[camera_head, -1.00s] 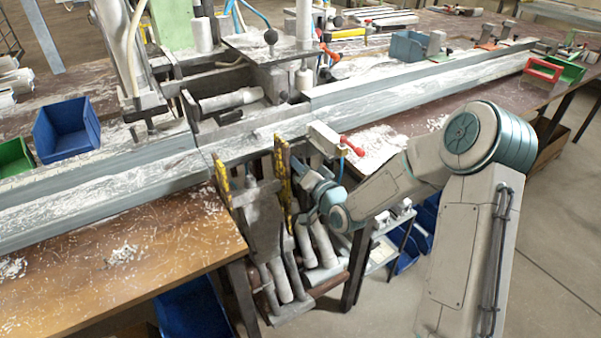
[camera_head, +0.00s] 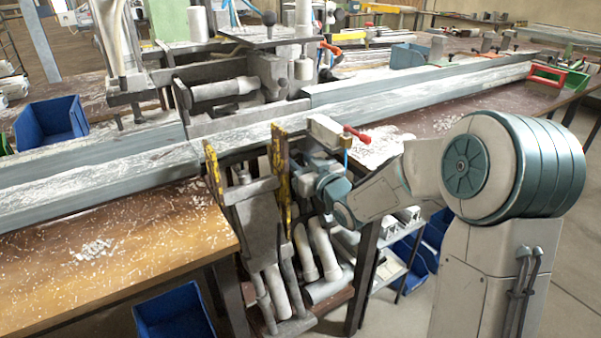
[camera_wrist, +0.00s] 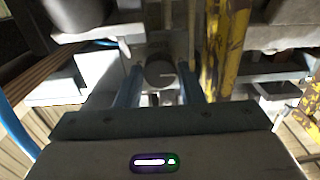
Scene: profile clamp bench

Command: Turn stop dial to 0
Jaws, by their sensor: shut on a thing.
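In the wrist view, the stop dial (camera_wrist: 159,72) appears as a small round grey knob with a light mark on its face. It sits between the two blue fingers of my gripper (camera_wrist: 161,86), which is shut on it. In the head view, my gripper (camera_head: 311,168) reaches in beside the yellow-edged upright of the clamp, below the bench rail. The dial is hidden there by the gripper and the upright. I cannot read any number on the dial.
A white block with a red lever (camera_head: 326,131) sits just above my gripper. Yellow-edged uprights (camera_head: 281,178) stand close to its left. The long metal rail (camera_head: 130,162) runs across behind. Blue bins (camera_head: 174,316) lie under the bench, and open floor is at the right.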

